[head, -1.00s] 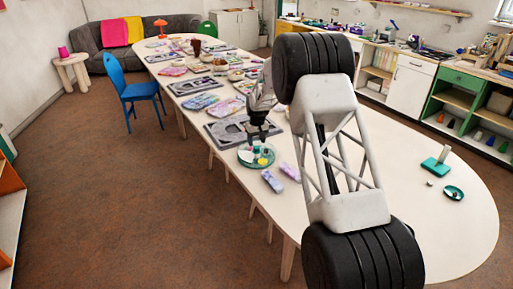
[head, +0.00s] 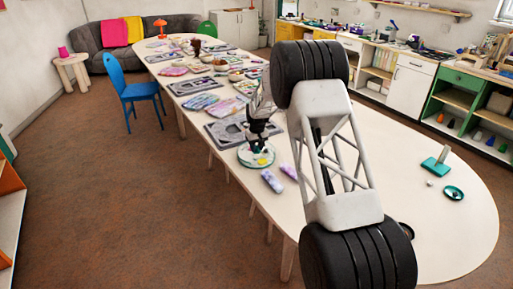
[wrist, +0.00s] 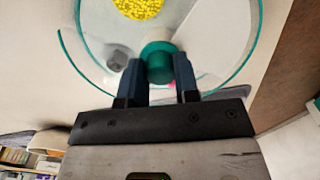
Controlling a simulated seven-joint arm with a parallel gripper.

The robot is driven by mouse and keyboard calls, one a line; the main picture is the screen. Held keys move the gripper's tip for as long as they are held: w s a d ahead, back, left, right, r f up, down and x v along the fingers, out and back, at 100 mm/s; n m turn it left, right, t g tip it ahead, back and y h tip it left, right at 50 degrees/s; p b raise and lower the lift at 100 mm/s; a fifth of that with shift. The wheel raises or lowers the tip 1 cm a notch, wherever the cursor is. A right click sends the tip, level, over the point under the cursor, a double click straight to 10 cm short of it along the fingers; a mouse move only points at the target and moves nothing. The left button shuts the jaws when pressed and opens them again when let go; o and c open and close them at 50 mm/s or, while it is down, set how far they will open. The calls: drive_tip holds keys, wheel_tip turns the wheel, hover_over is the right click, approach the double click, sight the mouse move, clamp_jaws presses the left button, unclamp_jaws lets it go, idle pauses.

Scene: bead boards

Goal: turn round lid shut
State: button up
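A small green round lid (wrist: 158,62) is between the two fingers of my gripper (wrist: 158,70) in the wrist view. One dark finger is on each side, close against its edge; I cannot tell whether they press on it. Whatever is under the lid is hidden. The lid is over a round clear tray with a teal rim (wrist: 75,62), which also shows near the table's left edge in the head view (head: 244,161). In the head view my gripper (head: 256,143) is low over this tray and hides much of it.
The tray holds yellow beads (wrist: 140,5) and a small grey piece (wrist: 117,61). Two purple pieces lie in front of it (head: 272,181). A bead board (head: 226,131) lies behind. A teal stand (head: 436,166) and a teal dish (head: 453,193) are far right.

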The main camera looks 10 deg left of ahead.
clamp_jaws()
drive_tip(key=shift+m, duration=0.3)
drive_tip(key=m, duration=0.7)
drive_tip(key=shift+m, duration=0.3)
drive_tip(key=m, duration=0.9)
drive_tip(key=shift+m, duration=0.3)
